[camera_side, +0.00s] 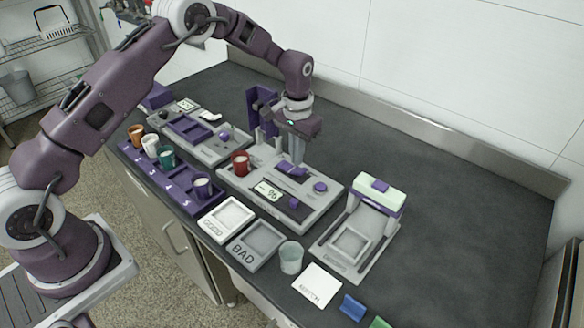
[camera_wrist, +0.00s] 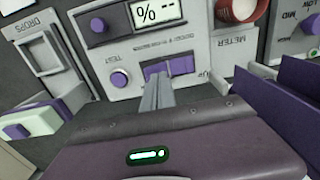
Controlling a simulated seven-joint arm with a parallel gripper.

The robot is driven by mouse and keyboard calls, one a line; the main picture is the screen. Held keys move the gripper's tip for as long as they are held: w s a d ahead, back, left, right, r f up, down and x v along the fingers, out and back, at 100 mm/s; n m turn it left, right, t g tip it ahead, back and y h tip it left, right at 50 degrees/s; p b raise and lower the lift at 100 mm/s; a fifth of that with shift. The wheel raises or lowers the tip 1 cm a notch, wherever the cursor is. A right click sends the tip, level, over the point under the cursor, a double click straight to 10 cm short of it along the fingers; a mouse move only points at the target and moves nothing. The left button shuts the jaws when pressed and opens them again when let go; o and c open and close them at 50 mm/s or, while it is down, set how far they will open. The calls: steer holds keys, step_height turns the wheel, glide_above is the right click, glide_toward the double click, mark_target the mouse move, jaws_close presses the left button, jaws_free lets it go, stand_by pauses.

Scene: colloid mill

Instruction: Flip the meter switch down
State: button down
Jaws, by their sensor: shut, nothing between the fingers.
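The meter is a grey box (camera_side: 262,208) with a small display (camera_wrist: 148,12) reading "% --" and a "METER" label. Its purple switch (camera_wrist: 157,67) sits in a recess beside an "UP" label; it also shows in the side view (camera_side: 289,170). I cannot tell which way the switch is set. My gripper (camera_side: 297,163) points down over the meter at the switch. In the wrist view its fingertips (camera_wrist: 159,78) are shut together, right at the switch and partly hiding it. I cannot tell whether they touch it.
A red cup (camera_side: 240,164) stands on the meter's left end. A purple round TEST button (camera_side: 320,188) is to the right. A purple upright bracket (camera_side: 262,108) stands behind. The DROPS station (camera_side: 345,245) is at the right. The counter (camera_side: 460,210) beyond is clear.

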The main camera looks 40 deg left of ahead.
steer(key=shift+f, duration=1.35)
stand_by(0.5)
steer(key=shift+r, duration=3.55)
step_height(320, 180, up, 11)
steer(key=t, duration=0.1)
glide_above(296, 170)
steer(key=s, duration=0.4)
steer(key=s+r+t, duration=0.2)
steer(key=s+r, duration=0.8)
steer(key=s+t, duration=0.2)
steer(key=s, duration=2)
steer(key=shift+d+r+t, duration=0.3)
steer(key=shift+d, duration=0.1)
